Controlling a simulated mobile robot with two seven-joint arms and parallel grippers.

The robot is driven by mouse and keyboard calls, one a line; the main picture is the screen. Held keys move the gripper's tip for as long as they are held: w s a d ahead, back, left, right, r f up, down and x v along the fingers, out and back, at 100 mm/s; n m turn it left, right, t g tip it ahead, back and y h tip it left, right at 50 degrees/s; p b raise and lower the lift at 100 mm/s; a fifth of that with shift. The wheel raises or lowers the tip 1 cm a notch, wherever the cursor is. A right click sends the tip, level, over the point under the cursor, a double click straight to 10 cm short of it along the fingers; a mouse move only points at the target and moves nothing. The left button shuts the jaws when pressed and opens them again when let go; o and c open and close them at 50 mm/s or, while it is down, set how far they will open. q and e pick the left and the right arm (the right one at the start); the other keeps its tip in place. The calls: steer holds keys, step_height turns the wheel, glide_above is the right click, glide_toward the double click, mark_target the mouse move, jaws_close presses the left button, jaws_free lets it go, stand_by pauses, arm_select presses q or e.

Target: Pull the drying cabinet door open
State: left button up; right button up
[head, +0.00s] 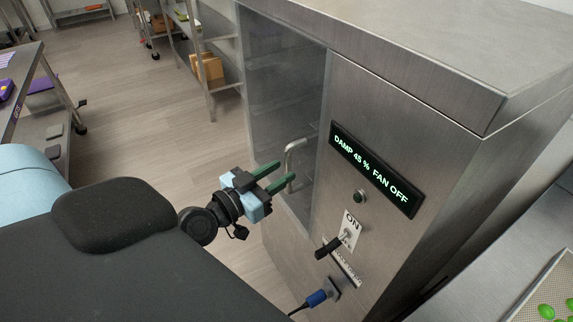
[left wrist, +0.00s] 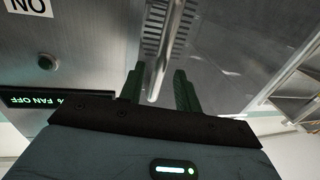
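The drying cabinet (head: 420,75) is a brushed-metal box with a see-through door (head: 285,75) on its left part in the head view. The door looks shut. A metal bar handle (head: 290,160) stands out from it, and also shows in the left wrist view (left wrist: 174,45). My left gripper (head: 286,171) has green fingers, spread apart, at the handle. In the left wrist view the handle's end lies between the two open fingers (left wrist: 158,82), with gaps at the sides. I cannot tell whether it touches them. My right gripper is not in view.
A display (head: 372,170) on the cabinet reads "DAMP 45 % FAN OFF". Below it are a round button (head: 360,196), an ON plate (head: 351,226) with a black lever, and a blue plug (head: 316,299). Metal racks stand behind. Floor left of the door is clear.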

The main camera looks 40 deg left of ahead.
mark_target(288, 188)
arm_select(q)
steer(key=shift+w+d, duration=0.2)
steer(key=shift+w, duration=0.6)
steer(key=shift+w+d, duration=0.15)
steer(key=shift+w, duration=0.65)
jaws_close()
